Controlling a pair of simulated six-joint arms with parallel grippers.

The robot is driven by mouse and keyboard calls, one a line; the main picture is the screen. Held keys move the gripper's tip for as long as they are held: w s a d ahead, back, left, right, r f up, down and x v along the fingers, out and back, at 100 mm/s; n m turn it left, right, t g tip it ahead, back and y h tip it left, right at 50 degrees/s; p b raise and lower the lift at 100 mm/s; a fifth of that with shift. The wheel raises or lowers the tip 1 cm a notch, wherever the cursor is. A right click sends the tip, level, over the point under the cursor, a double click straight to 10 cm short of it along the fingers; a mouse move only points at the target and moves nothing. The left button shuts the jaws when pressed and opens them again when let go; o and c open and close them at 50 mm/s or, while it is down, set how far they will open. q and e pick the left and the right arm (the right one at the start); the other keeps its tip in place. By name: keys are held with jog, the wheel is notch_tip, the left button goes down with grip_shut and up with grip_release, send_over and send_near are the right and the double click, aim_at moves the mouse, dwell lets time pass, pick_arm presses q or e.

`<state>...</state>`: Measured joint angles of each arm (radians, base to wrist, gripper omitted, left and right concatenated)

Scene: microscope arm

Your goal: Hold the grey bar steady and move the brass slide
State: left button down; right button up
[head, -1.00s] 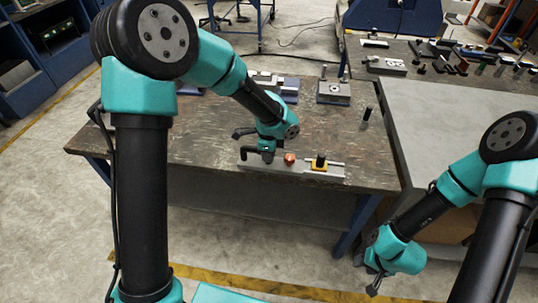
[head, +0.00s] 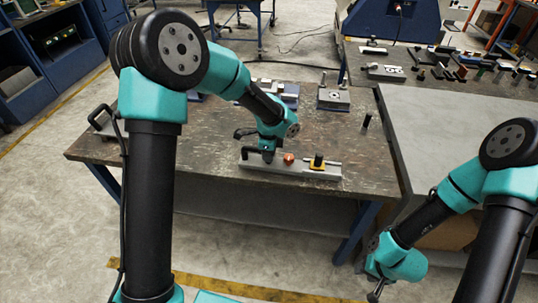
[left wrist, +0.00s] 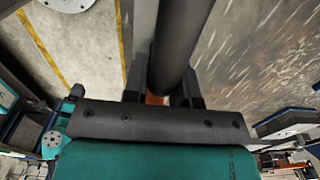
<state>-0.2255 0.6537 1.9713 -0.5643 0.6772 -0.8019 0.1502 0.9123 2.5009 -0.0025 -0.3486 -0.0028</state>
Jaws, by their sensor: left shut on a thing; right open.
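The grey bar (head: 292,173) lies along the front edge of the wooden table. The brass slide (head: 317,167) sits on the bar's right part with a black knob on top. An orange-copper round knob (head: 289,159) stands near the bar's middle. My left gripper (head: 267,157) is shut at the bar's left part, left of the copper knob. In the left wrist view a dark cylinder (left wrist: 180,40) passes between its fingers (left wrist: 160,92), and the exact contact is hidden. My right gripper (head: 375,293) is open and empty, low in front of the table, away from the bar.
The wooden table (head: 215,150) has a grey block (head: 333,98) at the back and a small dark upright post (head: 367,120) to the right. A grey-topped bench (head: 450,130) stands at the right. The table between bar and back blocks is mostly clear.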

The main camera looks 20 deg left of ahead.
pick_arm(q)
jog(key=shift+w+a+f, duration=0.25)
jog(key=shift+w+a, duration=0.05)
jog(key=shift+w, duration=0.9)
jog(key=shift+w+a+f, duration=0.3)
jog(key=shift+w+a, duration=0.05)
jog(key=shift+w, duration=0.85)
jog(key=shift+w+a+f, duration=0.25)
jog(key=shift+w+a, duration=0.05)
jog(key=shift+w, duration=0.9)
jog(key=shift+f, duration=0.6)
